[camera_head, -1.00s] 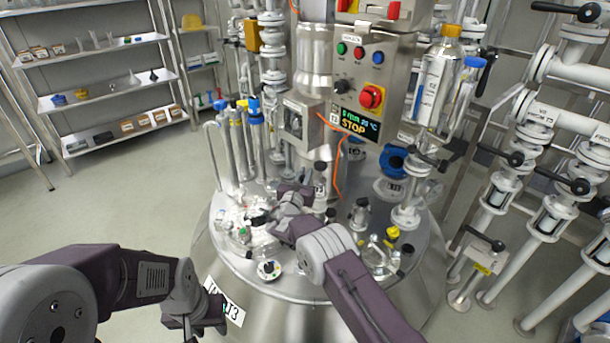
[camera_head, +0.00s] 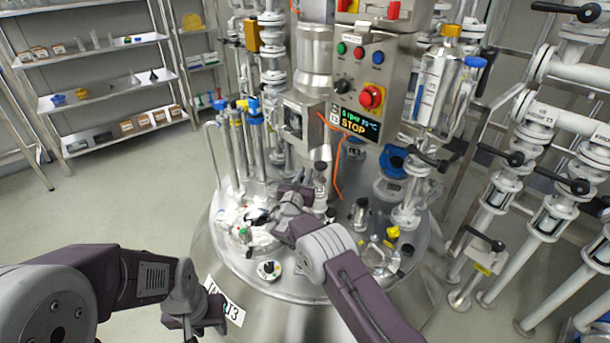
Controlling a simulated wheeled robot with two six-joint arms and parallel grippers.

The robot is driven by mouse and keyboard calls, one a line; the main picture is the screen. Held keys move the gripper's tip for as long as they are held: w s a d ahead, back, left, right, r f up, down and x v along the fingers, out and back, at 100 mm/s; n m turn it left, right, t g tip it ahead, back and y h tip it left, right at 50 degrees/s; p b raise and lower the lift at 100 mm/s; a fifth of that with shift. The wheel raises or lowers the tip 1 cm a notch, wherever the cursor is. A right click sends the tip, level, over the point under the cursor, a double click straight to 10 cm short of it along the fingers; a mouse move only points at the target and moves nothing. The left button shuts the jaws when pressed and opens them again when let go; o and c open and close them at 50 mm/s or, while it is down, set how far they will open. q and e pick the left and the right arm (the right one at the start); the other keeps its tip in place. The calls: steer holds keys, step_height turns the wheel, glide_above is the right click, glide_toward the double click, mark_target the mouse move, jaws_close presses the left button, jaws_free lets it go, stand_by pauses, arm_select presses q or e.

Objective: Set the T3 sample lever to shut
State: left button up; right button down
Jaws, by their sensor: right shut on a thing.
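The steel reactor lid (camera_head: 320,284) carries several fittings. A label ending in "3" (camera_head: 234,314) is on the vessel's front, partly covered by my left arm. My left gripper (camera_head: 208,318) hangs low at the front left, away from the handle; its fingers are not clear.
Tall pipes with blue caps (camera_head: 254,120) stand behind left. A control box (camera_head: 371,97) with a red button and STOP display rises behind. White valve pipes (camera_head: 548,218) crowd the right. The floor at left is clear.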

steer(key=shift+f, duration=0.1)
steer(key=shift+s+a+m+t+h+b, duration=0.15)
steer(key=shift+s+m+t+h+b, duration=0.45)
steer(key=shift+b, duration=1.8)
steer(key=shift+s+a+m+t+h+b, duration=0.15)
steer(key=shift+s+t+h+b, duration=0.45)
steer(key=shift+s+t+b, duration=1.35)
steer(key=shift+s+a+m+t+h+b, duration=0.15)
steer(key=shift+s+m+t+h+b, duration=0.35)
steer(key=shift+b, duration=2.4)
steer(key=shift+w, duration=0.1)
steer(key=c, duration=1.7)
jaws_free()
